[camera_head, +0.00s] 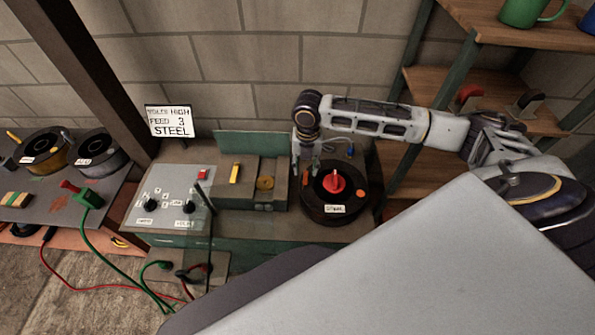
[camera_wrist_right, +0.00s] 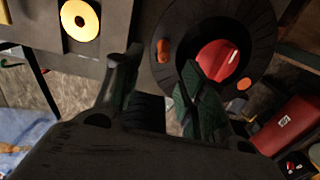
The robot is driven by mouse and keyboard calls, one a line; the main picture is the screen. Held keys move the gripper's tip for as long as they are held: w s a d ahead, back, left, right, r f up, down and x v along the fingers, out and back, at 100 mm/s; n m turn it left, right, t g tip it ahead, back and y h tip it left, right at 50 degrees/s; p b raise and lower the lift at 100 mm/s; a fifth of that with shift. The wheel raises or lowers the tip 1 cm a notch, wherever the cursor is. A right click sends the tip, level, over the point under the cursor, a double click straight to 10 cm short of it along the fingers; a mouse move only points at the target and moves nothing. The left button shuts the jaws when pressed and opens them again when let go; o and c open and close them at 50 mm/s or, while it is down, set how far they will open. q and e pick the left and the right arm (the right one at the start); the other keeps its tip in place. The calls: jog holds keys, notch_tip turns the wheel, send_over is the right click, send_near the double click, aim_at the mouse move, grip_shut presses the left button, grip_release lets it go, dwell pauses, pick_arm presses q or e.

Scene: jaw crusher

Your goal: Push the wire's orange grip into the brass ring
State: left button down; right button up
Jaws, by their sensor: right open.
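The brass ring (camera_head: 265,183) is on the front of the grey-brown block, left of the black spool (camera_head: 343,209); it also shows at the top left of the right wrist view (camera_wrist_right: 80,20). A small orange grip (camera_wrist_right: 163,50) sits at the spool's edge nearest the ring; it shows faintly in the head view (camera_head: 306,178). My right gripper (camera_head: 305,170) points down over this edge. Its open fingers (camera_wrist_right: 158,78) are either side of the orange grip in the picture, with nothing visibly held. Contact cannot be told. The wire itself is not clear. My left gripper is out of view.
A red knob (camera_head: 334,182) rises from the spool's middle, close to my right gripper. An orange spot (camera_head: 361,193) is on the spool's other side. Wooden shelves (camera_head: 480,92) stand at right.

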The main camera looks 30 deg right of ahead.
aim_at(306, 171)
jog(key=shift+w+d+r, duration=0.15)
jog(key=shift+w+d, duration=0.15)
jog(key=shift+w, duration=0.15)
jog(key=shift+s+r, duration=0.1)
jog(key=shift+s, duration=0.1)
jog(key=shift+w+f, duration=0.1)
jog(key=shift+f, duration=1.35)
jog(key=shift+f+b, duration=1.25)
jog(key=shift+b, duration=0.45)
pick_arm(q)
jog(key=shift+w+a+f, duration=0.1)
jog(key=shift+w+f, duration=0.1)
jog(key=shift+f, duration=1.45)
pick_arm(e)
jog(key=shift+f, duration=1.85)
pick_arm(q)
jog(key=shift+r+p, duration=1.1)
